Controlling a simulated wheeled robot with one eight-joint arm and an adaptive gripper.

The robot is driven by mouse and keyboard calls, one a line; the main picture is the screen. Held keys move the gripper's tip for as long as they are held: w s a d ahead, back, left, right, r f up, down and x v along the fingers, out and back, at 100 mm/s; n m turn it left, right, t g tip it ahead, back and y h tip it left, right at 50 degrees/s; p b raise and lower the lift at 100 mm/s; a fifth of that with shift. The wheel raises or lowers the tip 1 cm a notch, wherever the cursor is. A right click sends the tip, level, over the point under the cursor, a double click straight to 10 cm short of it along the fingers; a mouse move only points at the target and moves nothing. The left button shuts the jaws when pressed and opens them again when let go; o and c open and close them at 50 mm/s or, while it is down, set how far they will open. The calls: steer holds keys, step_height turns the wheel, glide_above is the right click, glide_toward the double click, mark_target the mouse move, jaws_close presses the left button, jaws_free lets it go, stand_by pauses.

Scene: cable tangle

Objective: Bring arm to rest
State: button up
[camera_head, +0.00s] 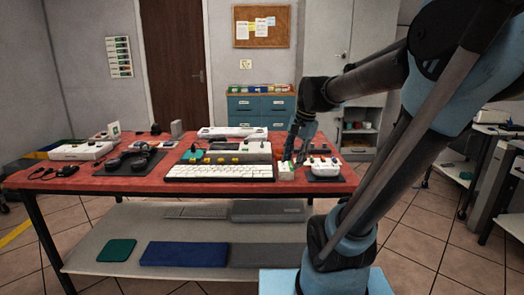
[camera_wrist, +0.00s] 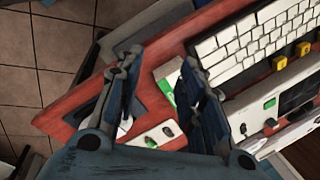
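My arm reaches in from the right and hangs its gripper (camera_head: 299,150) over the right part of the red table (camera_head: 130,185). In the wrist view my gripper (camera_wrist: 160,62) has its two fingers spread apart with nothing held between them. Below the gap show the red tabletop, part of a dark mat and a small green patch. A small white item with green (camera_head: 287,170) is close below the gripper in the head view. I cannot tell whether the fingertips touch anything.
A white keyboard (camera_head: 218,173) is left of my gripper; it also shows in the wrist view (camera_wrist: 250,42). A white controller (camera_head: 321,166) lies on a dark mat to the right. Headphones (camera_head: 130,162) lie further left. A shelf below holds flat boxes (camera_head: 183,253).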

steer(key=s+d+f+n+h, duration=0.1)
steer(key=s+d+f+n, duration=0.3)
steer(key=s+f, duration=0.3)
steer(key=s+d+f+n+h, duration=0.1)
steer(key=s+d+f+n, duration=0.2)
steer(key=s+f, duration=0.4)
steer(key=shift+s+d+n+t, duration=0.35)
steer(key=shift+s+n+t, duration=0.05)
steer(key=shift+n, duration=0.4)
steer(key=shift+w+f, duration=0.2)
steer(key=shift+w, duration=0.25)
